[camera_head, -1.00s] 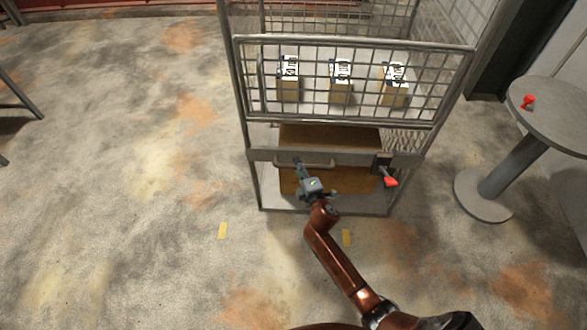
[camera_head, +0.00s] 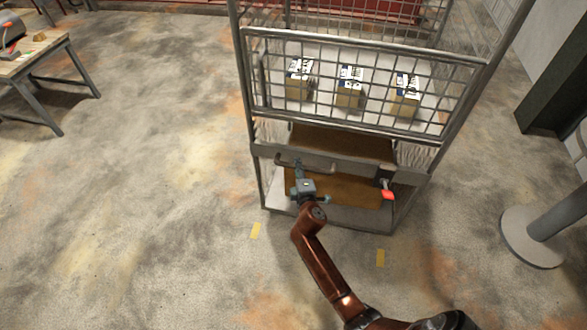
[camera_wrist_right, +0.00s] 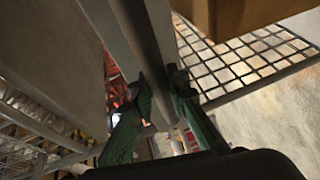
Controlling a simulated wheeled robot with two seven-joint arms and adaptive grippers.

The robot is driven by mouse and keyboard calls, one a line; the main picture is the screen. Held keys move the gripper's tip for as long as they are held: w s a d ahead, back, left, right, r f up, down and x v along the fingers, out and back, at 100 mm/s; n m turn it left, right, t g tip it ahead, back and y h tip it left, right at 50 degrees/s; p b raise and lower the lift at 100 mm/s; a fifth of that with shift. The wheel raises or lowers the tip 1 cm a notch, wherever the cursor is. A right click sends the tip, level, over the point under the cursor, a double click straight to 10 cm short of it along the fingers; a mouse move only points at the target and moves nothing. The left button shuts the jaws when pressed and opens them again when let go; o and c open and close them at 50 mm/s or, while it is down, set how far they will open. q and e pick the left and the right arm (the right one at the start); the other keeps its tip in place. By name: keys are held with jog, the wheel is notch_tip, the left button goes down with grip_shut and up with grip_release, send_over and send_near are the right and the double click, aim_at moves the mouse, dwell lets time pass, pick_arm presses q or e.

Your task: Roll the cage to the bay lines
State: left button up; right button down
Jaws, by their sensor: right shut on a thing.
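The wire cage (camera_head: 345,148) stands upright in front of me in the head view, a tall grey metal frame with mesh sides. My right gripper (camera_head: 298,167) is shut on the handle bar (camera_head: 320,168) on its near side, towards the left end. The wrist view shows the fingers (camera_wrist_right: 162,100) around a grey bar (camera_wrist_right: 150,45). A red-ended lever (camera_head: 387,194) is on the cage's near right side. My left gripper is not in view.
Three boxes, including the middle one (camera_head: 350,90), sit on the cage shelf. A workbench (camera_head: 38,52) stands at the far left. A round-based pedestal table (camera_head: 532,238) is at the right, near a dark green pillar (camera_head: 548,95). The floor left of the cage is clear.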

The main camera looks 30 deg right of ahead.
jog(key=shift+f, duration=0.15)
jog(key=c, duration=1.8)
grip_release()
jog(key=shift+c, duration=0.2)
jog(key=v, duration=1.2)
